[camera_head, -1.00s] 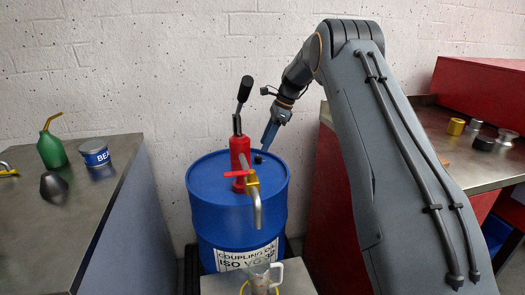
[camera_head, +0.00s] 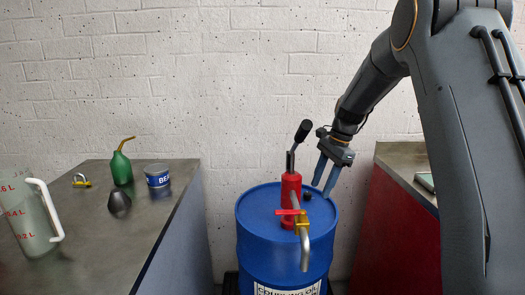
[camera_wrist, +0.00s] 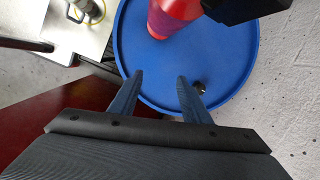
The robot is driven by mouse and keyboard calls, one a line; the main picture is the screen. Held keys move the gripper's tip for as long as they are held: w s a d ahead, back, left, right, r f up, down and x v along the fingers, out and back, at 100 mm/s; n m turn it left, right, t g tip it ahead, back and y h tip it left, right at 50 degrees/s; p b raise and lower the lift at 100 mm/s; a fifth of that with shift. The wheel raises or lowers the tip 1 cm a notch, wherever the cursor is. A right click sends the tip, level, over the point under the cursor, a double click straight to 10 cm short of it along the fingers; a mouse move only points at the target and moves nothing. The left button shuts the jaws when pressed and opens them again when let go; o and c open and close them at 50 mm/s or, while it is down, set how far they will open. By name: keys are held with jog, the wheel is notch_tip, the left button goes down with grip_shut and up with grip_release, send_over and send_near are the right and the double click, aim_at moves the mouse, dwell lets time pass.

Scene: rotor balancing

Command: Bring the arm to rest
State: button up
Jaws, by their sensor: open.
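My gripper (camera_head: 325,174) is open and empty. Its two blue-grey fingers point down over the right rear edge of the blue drum (camera_head: 262,254). In the wrist view my gripper (camera_wrist: 158,78) has its fingers apart with only the blue drum lid (camera_wrist: 152,95) seen between and beyond them. A small dark cap (camera_wrist: 200,88) shows beside one finger. The red hand pump (camera_head: 290,190) stands upright on the drum, left of my gripper, with its dark handle tilted up and a metal spout at the front.
The left bench (camera_head: 92,240) holds a clear measuring jug (camera_head: 28,222), a green oil can (camera_head: 121,169), a dark rounded object (camera_head: 119,201), a blue tin (camera_head: 157,176) and a small yellow-and-metal item (camera_head: 81,181). A red bench (camera_head: 392,222) stands at right. A wall closes the back.

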jog(key=s+a+n+h+p, duration=0.1)
jog(key=s+n, duration=0.6)
jog(key=s, duration=1.1)
jog(key=s+a+n+h+p, duration=0.1)
jog(key=s+n+p, duration=0.2)
jog(key=s, duration=1.5)
jog(key=n, duration=0.4)
jog(key=shift+s+f+h, duration=0.25)
jog(key=shift+s+h, duration=0.05)
jog(key=shift+h, duration=0.1)
